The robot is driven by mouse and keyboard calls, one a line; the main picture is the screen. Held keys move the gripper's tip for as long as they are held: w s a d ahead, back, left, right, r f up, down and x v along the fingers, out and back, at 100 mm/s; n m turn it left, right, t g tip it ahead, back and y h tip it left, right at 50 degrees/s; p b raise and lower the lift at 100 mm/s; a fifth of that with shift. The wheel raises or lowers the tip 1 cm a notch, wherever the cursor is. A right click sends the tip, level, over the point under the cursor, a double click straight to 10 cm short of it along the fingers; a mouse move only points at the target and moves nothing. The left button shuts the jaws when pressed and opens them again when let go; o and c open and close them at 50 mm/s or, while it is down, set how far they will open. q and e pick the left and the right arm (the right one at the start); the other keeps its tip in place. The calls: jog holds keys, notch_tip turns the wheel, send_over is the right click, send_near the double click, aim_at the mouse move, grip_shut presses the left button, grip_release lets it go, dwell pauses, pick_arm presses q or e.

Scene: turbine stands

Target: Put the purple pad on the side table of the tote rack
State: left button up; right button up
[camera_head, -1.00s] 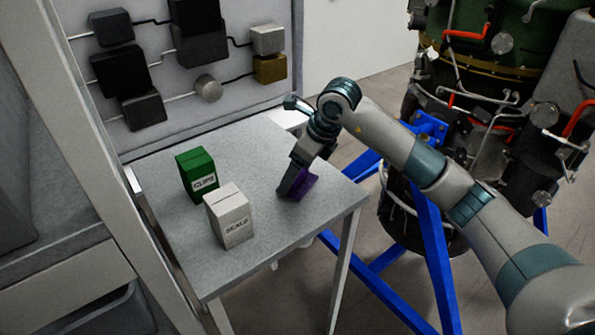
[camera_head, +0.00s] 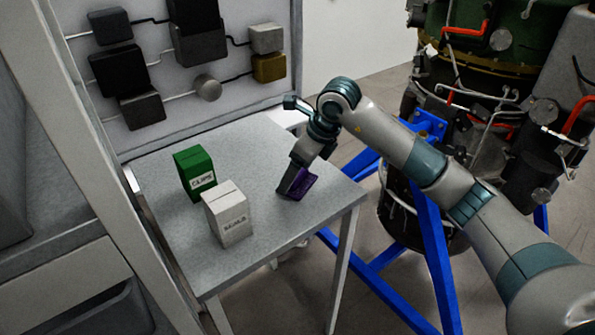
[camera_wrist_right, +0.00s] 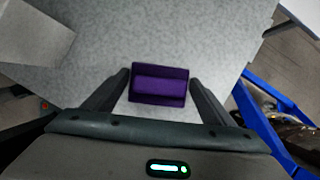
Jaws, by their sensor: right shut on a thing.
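The purple pad (camera_head: 303,184) is at the right part of the grey side table (camera_head: 262,150), partly hidden by my right gripper (camera_head: 291,190) in the head view. In the right wrist view the pad (camera_wrist_right: 160,85) lies between the two dark fingers of my right gripper (camera_wrist_right: 162,100). The gripper is shut on it. The pad is at or just above the table top; I cannot tell whether it touches. My left gripper is not in view.
A green CLIPS box (camera_head: 195,173) and a white SEALS box (camera_head: 228,214) stand on the table left of the pad. A panel with dark blocks (camera_head: 140,70) rises behind. A turbine on a blue stand (camera_head: 432,230) is at the right.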

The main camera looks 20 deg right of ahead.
aim_at(301, 172)
jog(key=shift+d+f, duration=0.15)
jog(key=shift+f, duration=0.25)
jog(key=o, duration=1.2)
jog(key=shift+s+d+b, duration=0.1)
jog(key=shift+b, duration=0.2)
jog(key=shift+f, duration=0.15)
jog(key=shift+w+a+p+v, duration=0.15)
jog(key=shift+p+v, duration=0.3)
jog(key=shift+v, duration=0.5)
jog(key=shift+w+a+p+v, duration=0.1)
jog(key=shift+a+p+v, duration=0.25)
jog(key=shift+v, duration=0.65)
jog(key=shift+p+v, duration=0.75)
jog(key=shift+v, duration=1.05)
jog(key=shift+d, duration=0.1)
